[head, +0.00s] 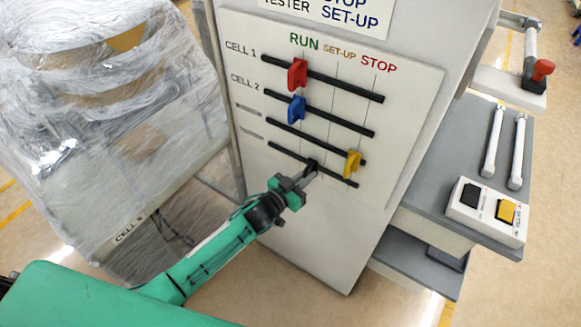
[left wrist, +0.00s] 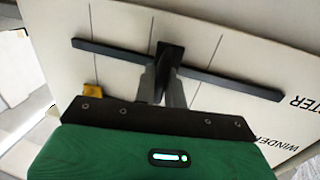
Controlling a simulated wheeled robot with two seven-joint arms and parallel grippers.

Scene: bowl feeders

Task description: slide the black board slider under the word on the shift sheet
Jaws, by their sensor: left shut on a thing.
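The black slider (head: 313,162) sits on the lowest slot of the white board (head: 400,110). My left gripper (head: 309,172) is shut on it; the left wrist view shows the black slider (left wrist: 170,55) between the fingers (left wrist: 162,80). It stands between the RUN and SET-UP lines, nearer SET-UP. The shift sheet (head: 325,14) above is cut off by the frame edge; its lowest visible line reads TESTER SET-UP, with part of STOP above. In the wrist view the board's labels appear upside down, WINDER and one ending in TER. My right gripper is not in view.
Red (head: 298,74) and blue (head: 296,108) sliders stand under RUN on the upper slots. The yellow slider (head: 353,164) is on the third slot near STOP, close to the lowest slot. A grey bench (head: 440,170) with a switch box (head: 487,211) stands right.

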